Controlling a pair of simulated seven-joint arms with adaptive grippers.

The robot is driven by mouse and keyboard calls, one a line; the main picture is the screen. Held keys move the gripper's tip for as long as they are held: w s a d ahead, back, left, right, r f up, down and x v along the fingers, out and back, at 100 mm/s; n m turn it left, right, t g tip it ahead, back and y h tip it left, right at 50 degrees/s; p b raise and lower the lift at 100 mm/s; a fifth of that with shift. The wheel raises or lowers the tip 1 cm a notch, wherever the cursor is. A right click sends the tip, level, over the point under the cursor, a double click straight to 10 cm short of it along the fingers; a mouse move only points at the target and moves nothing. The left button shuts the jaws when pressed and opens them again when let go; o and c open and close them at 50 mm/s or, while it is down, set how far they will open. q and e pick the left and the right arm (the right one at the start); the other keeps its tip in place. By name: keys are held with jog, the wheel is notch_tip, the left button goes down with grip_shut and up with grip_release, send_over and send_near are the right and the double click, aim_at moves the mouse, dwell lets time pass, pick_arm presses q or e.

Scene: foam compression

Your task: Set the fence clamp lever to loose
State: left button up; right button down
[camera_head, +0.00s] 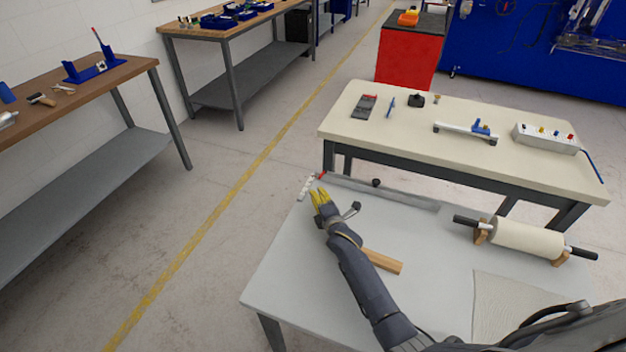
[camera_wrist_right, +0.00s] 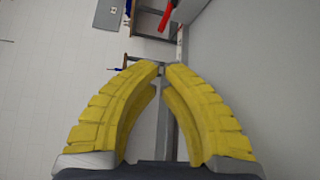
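A grey fence bar (camera_head: 405,196) runs along the back edge of the light grey table (camera_head: 285,265). My right gripper (camera_head: 318,191) has yellow fingers and is just in front of the red part at the back left corner. In the right wrist view, its fingertips (camera_wrist_right: 161,66) nearly meet, with nothing clearly held between them. My left gripper is not in view.
A wooden strip (camera_head: 382,261) lies beside my right arm. A foam roll (camera_head: 527,238) with black handles rests on wooden supports at the right, behind a pale sheet (camera_head: 505,305). A cream table (camera_head: 465,115) with small tools stands behind. The table's front left is clear.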

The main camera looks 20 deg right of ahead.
aim_at(308, 185)
jog(key=w, duration=0.6)
jog(key=w+f, duration=0.1)
jog(key=w, duration=0.3)
jog(key=shift+w+a, duration=0.1)
jog(key=shift+a, duration=0.25)
jog(key=shift+s+d+r, duration=0.15)
jog(key=shift+s+d, duration=0.5)
jog(key=shift+d, duration=0.2)
jog(key=shift+s+d+y, duration=0.15)
jog(key=shift+d+y, duration=0.05)
jog(key=shift+y, duration=0.1)
